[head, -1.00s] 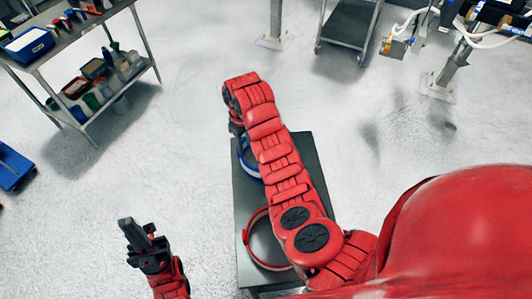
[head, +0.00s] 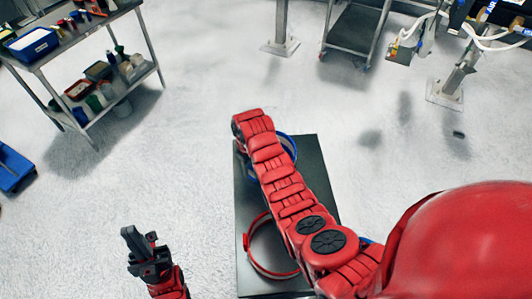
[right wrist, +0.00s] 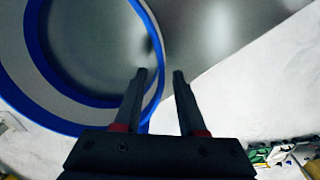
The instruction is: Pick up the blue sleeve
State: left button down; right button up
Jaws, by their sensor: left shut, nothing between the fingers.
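The blue sleeve (head: 289,147) is a ring on the far part of the dark grey table, partly hidden by my right arm in the head view. In the right wrist view the sleeve (right wrist: 38,45) fills the left side, with blue edges and a pale wall. My right gripper (right wrist: 160,73) is open there. Its left finger overlaps the inside of the ring and its right finger lies outside, so the near wall passes between them in the picture. I cannot tell the height gap. My left gripper (head: 128,236) is shut and empty, left of the table.
A red ring (head: 250,243) lies on the near part of the dark table (head: 318,170). A metal shelf (head: 95,35) with containers stands at far left, a cart (head: 352,30) at the back.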

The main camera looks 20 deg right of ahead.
jog(key=shift+f, duration=0.85)
grip_shut()
dwell(0.8)
